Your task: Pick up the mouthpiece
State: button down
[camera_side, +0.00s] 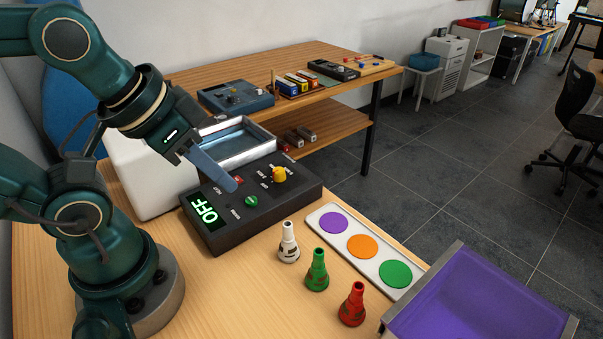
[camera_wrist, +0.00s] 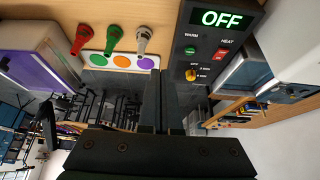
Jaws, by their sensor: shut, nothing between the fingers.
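Three cone-shaped pieces that look like mouthpieces stand upright in a row on the wooden table: a white one (camera_side: 288,242), a green one (camera_side: 317,270) and a red one (camera_side: 352,304). In the wrist view the white (camera_wrist: 143,41), green (camera_wrist: 115,37) and red (camera_wrist: 82,38) ones show at the upper left. I cannot tell which one is meant. My gripper (camera_side: 235,187) is shut and empty, over the black control box (camera_side: 225,238), apart from all three pieces. In the wrist view its fingers (camera_wrist: 160,75) are together beside the box.
The box shows a green OFF display (camera_side: 204,209), with a yellow knob (camera_side: 279,173) on top. A white strip (camera_side: 313,218) with purple, orange and green discs lies behind the cones. A purple-bottomed tray (camera_side: 480,305) is at right, a metal basin (camera_side: 236,142) behind the box.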

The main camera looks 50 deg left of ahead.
jog(key=c, duration=1.5)
grip_release()
jog(key=shift+c, duration=0.2)
jog(key=o, duration=1.3)
jog(key=shift+c, duration=0.2)
jog(key=n+g, duration=0.2)
jog(key=n, duration=0.1)
send_near(288, 224)
jog(key=w+a, duration=0.2)
jog(key=f+g, duration=0.1)
jog(key=f, duration=0.1)
jog(key=w+d+f+g, duration=0.1)
jog(key=f, duration=0.2)
jog(key=d+f+g, duration=0.1)
jog(key=f, duration=0.1)
jog(key=shift+w+f, duration=0.3)
jog(key=shift+f, duration=0.1)
jog(key=shift+s+f+g, duration=0.25)
jog(key=shift+f+g, duration=0.05)
jog(key=shift+f, duration=2.65)
